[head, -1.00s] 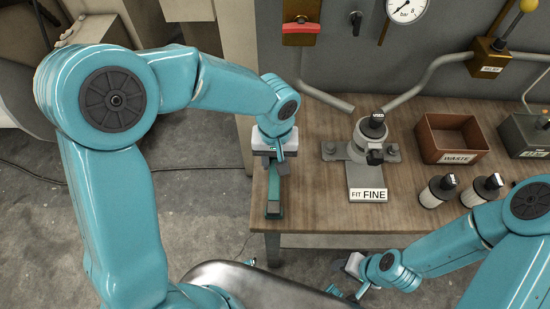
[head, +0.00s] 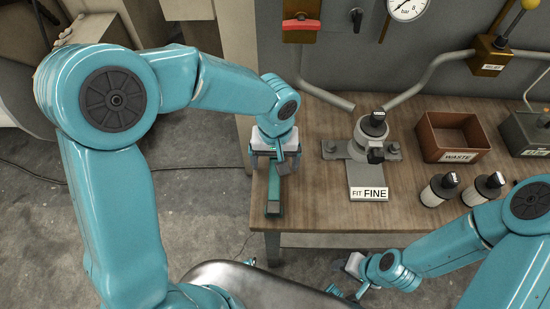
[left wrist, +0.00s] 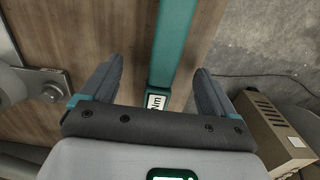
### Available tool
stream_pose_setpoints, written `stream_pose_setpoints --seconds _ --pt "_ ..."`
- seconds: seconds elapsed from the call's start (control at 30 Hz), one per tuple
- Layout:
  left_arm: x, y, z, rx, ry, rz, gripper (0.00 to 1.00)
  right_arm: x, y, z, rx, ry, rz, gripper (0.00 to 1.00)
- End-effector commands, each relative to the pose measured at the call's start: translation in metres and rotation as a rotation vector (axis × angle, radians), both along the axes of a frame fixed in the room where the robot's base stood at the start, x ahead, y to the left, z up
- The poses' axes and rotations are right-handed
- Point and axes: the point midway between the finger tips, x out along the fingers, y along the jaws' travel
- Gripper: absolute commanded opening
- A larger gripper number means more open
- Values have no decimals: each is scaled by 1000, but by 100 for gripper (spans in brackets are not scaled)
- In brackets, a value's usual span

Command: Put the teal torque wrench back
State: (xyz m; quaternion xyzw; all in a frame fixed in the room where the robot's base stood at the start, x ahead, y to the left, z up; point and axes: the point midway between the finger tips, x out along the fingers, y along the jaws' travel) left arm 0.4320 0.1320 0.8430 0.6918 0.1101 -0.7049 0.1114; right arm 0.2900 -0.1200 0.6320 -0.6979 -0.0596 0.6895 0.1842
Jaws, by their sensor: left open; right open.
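The teal torque wrench (head: 274,190) lies on the left end of the wooden bench, pointing toward its front edge. It also shows in the left wrist view as a teal bar (left wrist: 174,45) with a white "Nm" label. My left gripper (head: 273,163) is open above the wrench's far part, which it partly hides. In the left wrist view its two fingers (left wrist: 157,72) stand apart, one on each side of the bar. I cannot tell how far above the bar they are. My right gripper (head: 343,291) is open and empty, in front of the bench.
A grey fixture (head: 365,165) with a "FIT FINE" plate stands right of the wrench. Further right are a brown WASTE bin (head: 428,136), two black-capped cartridges (head: 434,190) and a dark box (head: 526,132). Pipes run along the back wall. Bare wood lies between wrench and fixture.

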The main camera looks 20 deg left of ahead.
Motion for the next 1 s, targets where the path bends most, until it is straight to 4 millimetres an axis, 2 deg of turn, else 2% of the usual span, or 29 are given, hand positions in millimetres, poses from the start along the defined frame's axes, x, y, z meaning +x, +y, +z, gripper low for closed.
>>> stream_pose_setpoints --seconds 0.37,1.0 --pt "0 0 2 -1 -1 0 89 0 0 2 0 0 0 43" --pt "1 0 37 0 -1 -1 89 0 0 26 0 0 0 43"
